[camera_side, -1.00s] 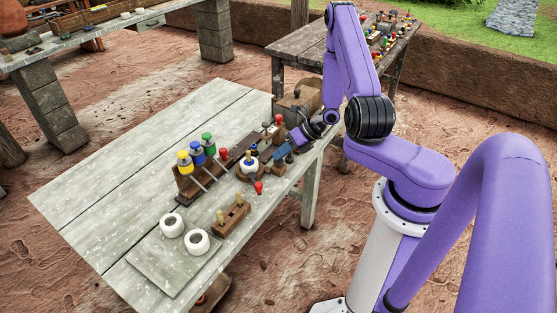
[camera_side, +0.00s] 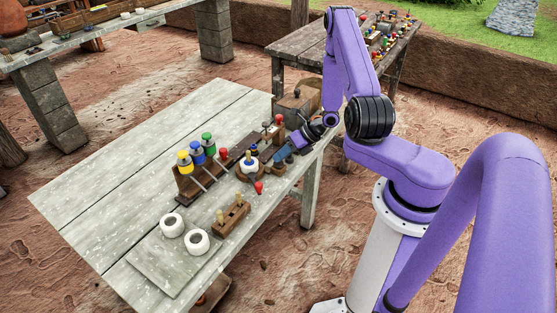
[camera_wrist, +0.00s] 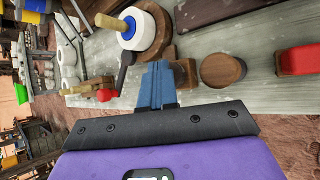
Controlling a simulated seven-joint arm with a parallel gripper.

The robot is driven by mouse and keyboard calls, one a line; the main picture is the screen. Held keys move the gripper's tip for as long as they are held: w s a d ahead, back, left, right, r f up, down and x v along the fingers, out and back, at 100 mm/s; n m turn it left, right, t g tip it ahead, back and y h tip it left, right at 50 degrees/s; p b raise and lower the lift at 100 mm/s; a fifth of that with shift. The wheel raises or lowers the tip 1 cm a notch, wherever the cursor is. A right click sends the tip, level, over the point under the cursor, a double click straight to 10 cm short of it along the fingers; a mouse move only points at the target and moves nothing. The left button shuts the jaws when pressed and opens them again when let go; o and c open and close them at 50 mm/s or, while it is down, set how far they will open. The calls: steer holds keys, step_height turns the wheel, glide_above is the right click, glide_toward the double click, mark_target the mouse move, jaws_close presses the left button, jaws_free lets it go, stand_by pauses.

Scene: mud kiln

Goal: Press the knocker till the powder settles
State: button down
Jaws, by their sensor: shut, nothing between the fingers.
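A white pot with a blue top (camera_side: 248,167) sits on a round wooden base at the front right of the table; it also shows in the wrist view (camera_wrist: 142,32), with a wooden stick across it. A dark lever-like piece (camera_wrist: 125,68) stands against the pot's near side; I cannot tell for certain whether it is the knocker. My gripper (camera_side: 285,160), with blue fingers, is shut and empty, low beside the pot. In the wrist view its fingertips (camera_wrist: 158,68) are close to the lever and a small wooden block (camera_wrist: 186,72); contact is unclear. No powder can be made out.
A rack with yellow, blue and green-topped bottles (camera_side: 196,155) stands left of the pot. Two white cups (camera_side: 184,234) and a wooden peg block (camera_side: 231,216) are at the front. A red knob (camera_side: 258,187) lies close by. The table's left side is clear.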

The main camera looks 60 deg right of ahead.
mark_target(281, 162)
steer(key=shift+r, duration=1.3)
steer(key=shift+r, duration=0.1)
step_height(281, 162, up, 5)
steer(key=shift+f, duration=0.1)
stand_by(0.8)
